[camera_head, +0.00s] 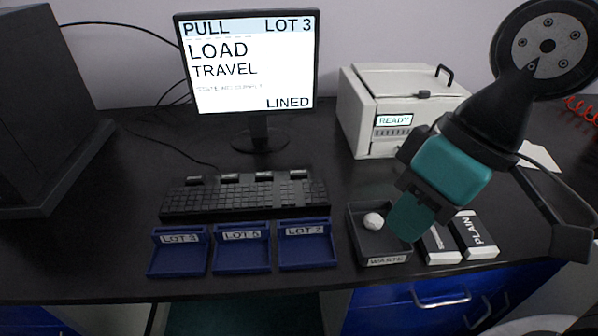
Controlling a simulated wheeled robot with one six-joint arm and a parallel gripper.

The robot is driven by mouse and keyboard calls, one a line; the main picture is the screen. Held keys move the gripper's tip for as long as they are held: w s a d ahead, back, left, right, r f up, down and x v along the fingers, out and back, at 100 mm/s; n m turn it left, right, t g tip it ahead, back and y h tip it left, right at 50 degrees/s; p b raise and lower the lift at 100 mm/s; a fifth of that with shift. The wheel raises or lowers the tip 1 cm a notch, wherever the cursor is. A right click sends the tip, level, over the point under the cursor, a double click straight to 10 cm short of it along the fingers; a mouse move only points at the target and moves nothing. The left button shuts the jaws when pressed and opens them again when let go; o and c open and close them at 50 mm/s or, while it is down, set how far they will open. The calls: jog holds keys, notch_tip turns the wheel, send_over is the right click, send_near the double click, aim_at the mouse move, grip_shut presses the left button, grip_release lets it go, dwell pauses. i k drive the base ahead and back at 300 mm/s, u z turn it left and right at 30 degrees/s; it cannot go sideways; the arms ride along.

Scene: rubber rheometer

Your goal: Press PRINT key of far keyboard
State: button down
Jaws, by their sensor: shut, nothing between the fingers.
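A black keyboard (245,198) lies on the dark bench in front of the monitor. Several small labelled blocks, too small to read, stand along its back edge; I cannot tell which one is PRINT. It is the only keyboard I see. My gripper (403,219) is teal and black, shut and empty. It points down and left over the black tray at the right, to the right of the keyboard and apart from it.
A monitor (250,62) reads "PULL LOT 3, LOAD TRAVEL". Blue trays (242,262) line the front edge. A black tray (355,235) holds a white ball (373,221). A white instrument (362,128) reads READY.

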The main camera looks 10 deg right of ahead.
aim_at(297, 173)
jog(key=k, duration=1.35)
jog(key=u, duration=0.5)
jog(key=i, duration=1.7)
jog(key=z, duration=0.6)
